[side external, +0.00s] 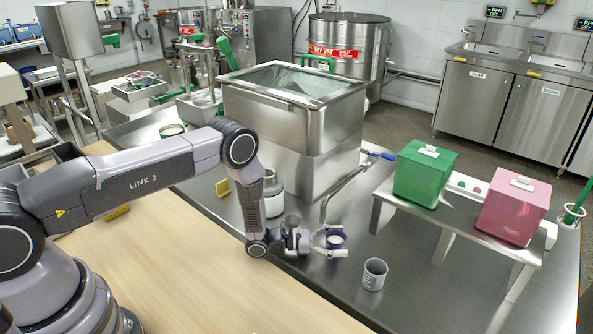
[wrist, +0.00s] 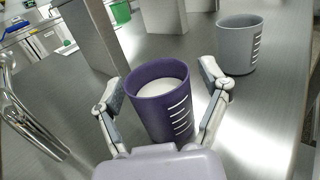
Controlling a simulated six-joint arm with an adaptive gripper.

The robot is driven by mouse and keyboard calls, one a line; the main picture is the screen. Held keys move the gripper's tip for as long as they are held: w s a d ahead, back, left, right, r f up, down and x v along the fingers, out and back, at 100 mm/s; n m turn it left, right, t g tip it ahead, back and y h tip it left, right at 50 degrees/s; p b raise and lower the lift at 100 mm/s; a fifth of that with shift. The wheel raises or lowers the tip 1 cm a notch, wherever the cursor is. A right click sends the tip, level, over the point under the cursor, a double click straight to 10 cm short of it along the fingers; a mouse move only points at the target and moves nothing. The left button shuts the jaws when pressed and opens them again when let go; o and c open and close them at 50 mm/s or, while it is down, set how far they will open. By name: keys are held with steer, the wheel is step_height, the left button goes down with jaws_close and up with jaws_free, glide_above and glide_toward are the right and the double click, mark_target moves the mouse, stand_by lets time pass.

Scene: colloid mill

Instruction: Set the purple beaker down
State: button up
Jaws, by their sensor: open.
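The purple beaker (wrist: 163,113) is upright between the two spread fingers of my gripper (wrist: 160,80) in the wrist view. White content shows inside it, and white marks run down its side. There is a gap between the right finger and the beaker; the left finger is close beside it. In the side view the beaker (side external: 336,239) is low over or on the steel bench (side external: 420,275), partly covered by my gripper (side external: 328,246). Its base is hidden, so I cannot tell for sure that it touches the bench.
A grey beaker (side external: 374,274) stands to the right, also seen in the wrist view (wrist: 238,45). A low steel stand (side external: 447,212) carries a green box (side external: 424,178) and a pink box (side external: 511,212). A large steel hopper (side external: 293,120) stands behind. Bare bench lies at the front right.

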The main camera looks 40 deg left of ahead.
steer(key=v, duration=1)
steer(key=shift+s+a, duration=0.2)
steer(key=shift+a, duration=0.1)
steer(key=shift+s+r, duration=0.1)
steer(key=shift+r, duration=0.2)
steer(key=s+d+r+m+g+h, duration=0.15)
steer(key=r+m+g, duration=0.3)
steer(key=r, duration=0.45)
steer(key=s+d+r+m+g+h, duration=0.1)
steer(key=d+r+m+g+h, duration=0.15)
steer(key=r+m, duration=0.4)
steer(key=s+d+r+m+g+y, duration=0.1)
steer(key=s+r+m+g+y, duration=0.4)
steer(key=s+r, duration=0.6)
steer(key=s+a+r+m+t+y, duration=0.5)
steer(key=s+a+r+m+y, duration=0.5)
steer(key=s+a+r+y, duration=0.2)
steer(key=s+a, duration=0.2)
steer(key=s, duration=0.2)
steer(key=shift+s+t+y, duration=0.3)
steer(key=shift+s+t, duration=0.1)
